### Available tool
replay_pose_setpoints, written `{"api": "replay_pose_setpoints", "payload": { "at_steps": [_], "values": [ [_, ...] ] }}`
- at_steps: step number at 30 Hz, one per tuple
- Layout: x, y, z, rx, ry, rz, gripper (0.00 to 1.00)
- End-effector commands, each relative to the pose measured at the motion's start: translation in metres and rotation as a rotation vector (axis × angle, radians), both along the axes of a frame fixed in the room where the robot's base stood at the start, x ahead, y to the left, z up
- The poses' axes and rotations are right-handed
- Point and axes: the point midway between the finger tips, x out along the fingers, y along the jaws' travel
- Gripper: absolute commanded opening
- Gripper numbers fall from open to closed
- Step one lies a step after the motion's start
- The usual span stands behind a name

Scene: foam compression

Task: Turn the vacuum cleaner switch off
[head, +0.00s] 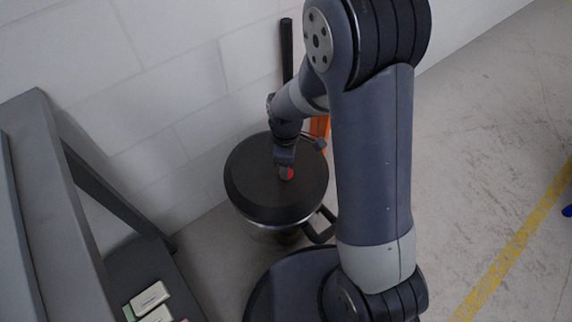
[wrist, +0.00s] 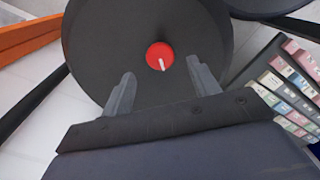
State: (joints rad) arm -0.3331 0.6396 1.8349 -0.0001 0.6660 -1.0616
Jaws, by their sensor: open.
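The vacuum cleaner (head: 250,185) stands on the floor by the wall, with a round dark lid. Its lid (wrist: 100,50) fills the middle of the wrist view. The switch (wrist: 160,56) is a round red knob with a white mark, which points down and slightly right in the wrist view. In the head view the red switch (head: 287,174) is partly hidden by my gripper (head: 285,165). In the wrist view my gripper (wrist: 160,82) is open and empty. Its two fingers are spread to the left and right, just short of the knob. I cannot tell their height above the lid.
A dark hose (head: 320,232) is at the vacuum's right side. A dark pole (head: 287,50) and an orange post (head: 319,126) stand behind it. A grey shelf (head: 120,262) with small boxes (head: 150,298) is at the left. Open floor lies to the right.

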Motion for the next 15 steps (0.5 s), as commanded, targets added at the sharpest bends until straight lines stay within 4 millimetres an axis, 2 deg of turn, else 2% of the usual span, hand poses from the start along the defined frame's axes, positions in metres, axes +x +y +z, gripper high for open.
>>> {"api": "replay_pose_setpoints", "payload": {
  "at_steps": [1, 6, 10, 15],
  "values": [
    [0.001, 0.0, 0.015, 0.001, -0.004, 0.0, 0.58],
    [0.001, 0.0, 0.045, 0.001, -0.003, 0.0, 0.58],
    [0.0, 0.0, 0.058, 0.001, -0.001, 0.0, 0.58],
    [0.0, 0.0, 0.063, -0.001, 0.001, 0.0, 0.58]
  ]
}}
